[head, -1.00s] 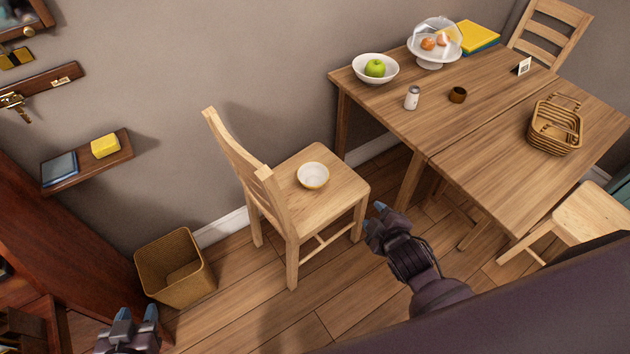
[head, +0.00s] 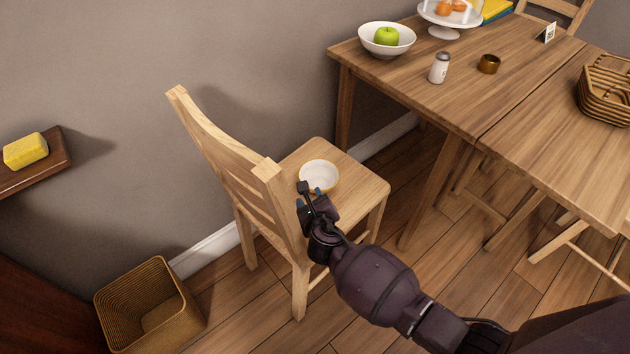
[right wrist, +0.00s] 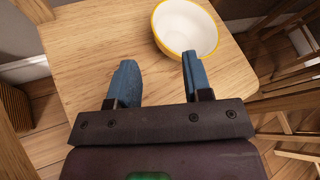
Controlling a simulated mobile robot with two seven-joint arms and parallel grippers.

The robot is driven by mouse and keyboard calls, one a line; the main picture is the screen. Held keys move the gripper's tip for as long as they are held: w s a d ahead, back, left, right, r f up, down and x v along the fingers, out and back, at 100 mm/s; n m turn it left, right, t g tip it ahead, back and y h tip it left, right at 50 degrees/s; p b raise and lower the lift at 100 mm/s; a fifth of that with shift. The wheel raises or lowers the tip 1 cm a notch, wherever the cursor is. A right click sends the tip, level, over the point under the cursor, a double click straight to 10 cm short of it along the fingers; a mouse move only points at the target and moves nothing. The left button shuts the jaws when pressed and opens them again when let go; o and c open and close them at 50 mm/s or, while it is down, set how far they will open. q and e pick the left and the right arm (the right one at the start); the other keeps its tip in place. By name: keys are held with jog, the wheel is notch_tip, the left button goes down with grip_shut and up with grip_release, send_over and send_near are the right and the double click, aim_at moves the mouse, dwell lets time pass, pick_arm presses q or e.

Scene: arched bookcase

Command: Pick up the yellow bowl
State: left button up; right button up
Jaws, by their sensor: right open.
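The yellow bowl (head: 319,176) sits upright on the seat of the wooden chair (head: 362,190). It is white inside with a yellow rim and yellow outside. My right gripper (head: 310,192) is above the chair seat, at the near edge of the bowl, and hides a little of it. In the right wrist view the bowl (right wrist: 184,28) lies just beyond the fingers, towards the right finger. The right gripper (right wrist: 158,82) is open and empty, with blue fingertips apart. I cannot tell whether the right finger touches the bowl. My left gripper is out of the current views.
The chair's backrest (head: 240,170) rises left of my right gripper. A wooden table (head: 450,90) at right holds a white bowl with a green apple (head: 386,37), a shaker (head: 439,68) and a basket (head: 607,92). A wicker bin (head: 150,310) stands on the floor at lower left.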

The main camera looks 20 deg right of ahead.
aim_at(302, 175)
jog(key=shift+w+a+f+n, duration=0.1)
jog(key=shift+w+f+n, duration=0.2)
jog(key=shift+w+f, duration=0.2)
jog(key=b+x, duration=0.2)
jog(key=x, duration=0.2)
jog(key=shift+w, duration=0.5)
jog(key=w+f+b, duration=0.1)
jog(key=w+d+f+b, duration=0.1)
jog(key=w+b, duration=0.1)
jog(key=shift+w+f, duration=0.25)
jog(key=shift+f, duration=0.15)
jog(key=shift+w+r, duration=0.15)
jog(key=shift+w, duration=0.3)
jog(key=shift+r, duration=0.1)
jog(key=shift+c, duration=0.3)
grip_shut()
